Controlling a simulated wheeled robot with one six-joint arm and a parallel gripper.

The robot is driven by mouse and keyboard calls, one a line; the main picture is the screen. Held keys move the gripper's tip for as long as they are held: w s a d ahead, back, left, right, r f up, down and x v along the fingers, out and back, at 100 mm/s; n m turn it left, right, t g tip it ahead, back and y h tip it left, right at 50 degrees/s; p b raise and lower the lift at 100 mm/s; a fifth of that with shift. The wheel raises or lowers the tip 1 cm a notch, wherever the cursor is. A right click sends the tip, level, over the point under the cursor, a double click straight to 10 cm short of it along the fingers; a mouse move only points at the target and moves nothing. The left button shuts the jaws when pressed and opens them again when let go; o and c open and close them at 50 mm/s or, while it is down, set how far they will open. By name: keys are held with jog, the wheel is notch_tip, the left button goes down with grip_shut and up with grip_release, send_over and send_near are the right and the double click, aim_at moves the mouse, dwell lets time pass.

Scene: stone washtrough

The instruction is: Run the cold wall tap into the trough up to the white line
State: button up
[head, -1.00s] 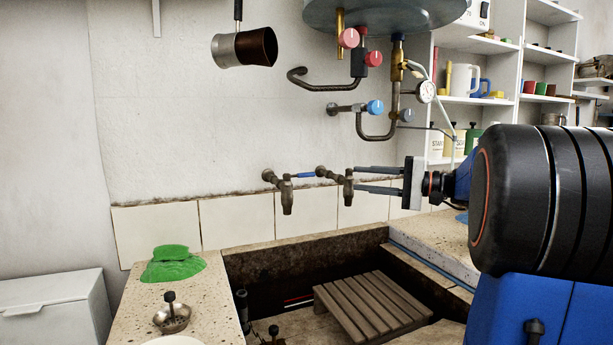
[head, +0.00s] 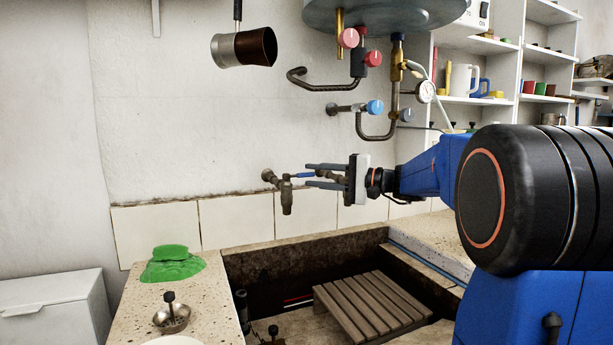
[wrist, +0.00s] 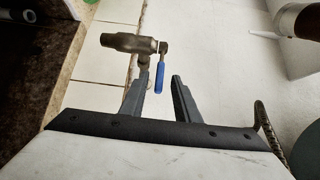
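The wall tap with a blue lever (head: 304,175) is a worn brass tap (head: 287,195) above the trough's back edge. It also shows in the wrist view (wrist: 130,42), its blue lever (wrist: 158,76) hanging between my fingertips. My gripper (head: 307,175) is open, its two fingers above and below the lever in the head view. I cannot tell whether they touch it. No stream shows under the tap. The stone trough (head: 300,248) is dark inside, with a thin white and red mark (head: 297,301) low down. The second wall tap is hidden behind my gripper.
A slatted wooden rack (head: 370,308) lies in the trough. A green cloth (head: 172,264) and a metal strainer (head: 171,316) sit on the left ledge. A heater with pipes and a blue knob (head: 375,107) hangs above. Shelves (head: 545,98) stand at right.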

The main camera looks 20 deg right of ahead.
aim_at(310, 174)
jog(key=shift+x, duration=1.55)
grip_shut()
